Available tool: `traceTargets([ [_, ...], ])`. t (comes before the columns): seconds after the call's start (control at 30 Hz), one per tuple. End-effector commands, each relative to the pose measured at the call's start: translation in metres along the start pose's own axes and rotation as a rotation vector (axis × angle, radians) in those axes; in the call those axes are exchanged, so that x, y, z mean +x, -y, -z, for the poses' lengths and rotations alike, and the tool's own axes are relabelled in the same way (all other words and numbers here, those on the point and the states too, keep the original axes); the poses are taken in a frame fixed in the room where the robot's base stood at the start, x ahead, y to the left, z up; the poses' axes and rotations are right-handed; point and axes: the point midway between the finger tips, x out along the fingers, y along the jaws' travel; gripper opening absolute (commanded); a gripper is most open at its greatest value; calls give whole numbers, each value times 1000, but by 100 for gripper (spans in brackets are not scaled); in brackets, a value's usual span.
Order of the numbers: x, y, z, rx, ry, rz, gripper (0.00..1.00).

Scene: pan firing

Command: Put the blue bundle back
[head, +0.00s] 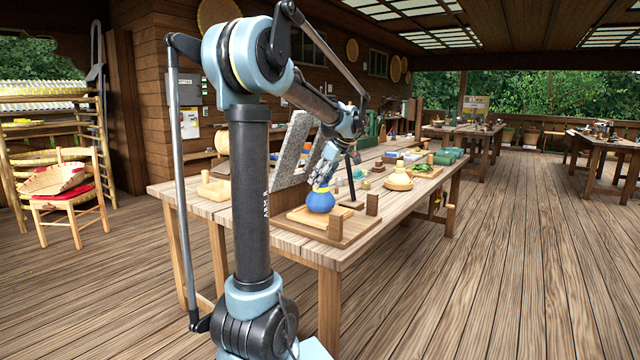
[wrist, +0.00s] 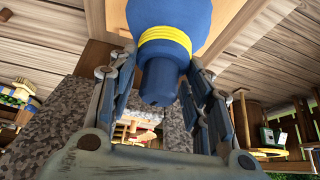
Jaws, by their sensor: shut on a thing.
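The blue bundle (head: 320,202) is a round blue pouch with a yellow band at its neck. My gripper (head: 322,184) is shut on its neck from above in the head view. In the wrist view the bundle (wrist: 168,45) hangs between my two fingers (wrist: 160,85), its yellow band and blue neck toward the camera. The bundle is over or on a wooden tray (head: 350,240) with low wooden blocks; I cannot tell whether its base touches. Part of the tray is hidden behind the bundle.
A grey speckled slab (head: 292,150) leans upright just left of my gripper. A wooden post (head: 372,204) stands on the tray's right. The table's front right edge is close.

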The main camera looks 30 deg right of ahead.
Motion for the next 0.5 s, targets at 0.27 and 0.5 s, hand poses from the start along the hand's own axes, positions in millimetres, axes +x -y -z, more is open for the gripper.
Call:
traceTargets([
  [0.27, 8, 0, -5, 0, 0, 0, 0],
  [0.5, 9, -1, -6, 1, 0, -1, 65],
])
